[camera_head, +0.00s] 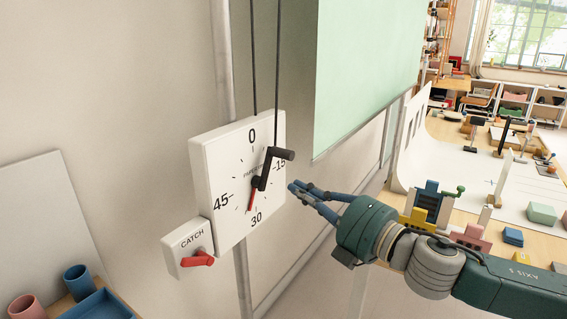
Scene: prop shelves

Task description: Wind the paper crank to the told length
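The white dial box (235,160) hangs on the wall, marked 0, 15, 30 and 45. Its red pointer (250,201) points down, close to 30 and slightly toward the 45 side. The black crank (265,172) runs from the dial's hub up to a dark handle (283,154) near the 15 mark. The catch box (187,248) with a red lever (198,259) sits at the dial's lower left. A pale green paper sheet (367,70) hangs behind. My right gripper (296,187) is right of the crank, apparently apart from it; its finger gap is unclear. My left gripper is out of view.
Two dark cords (253,60) run up from the dial. A blue tray (98,306) and cups (77,281) stand at lower left.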

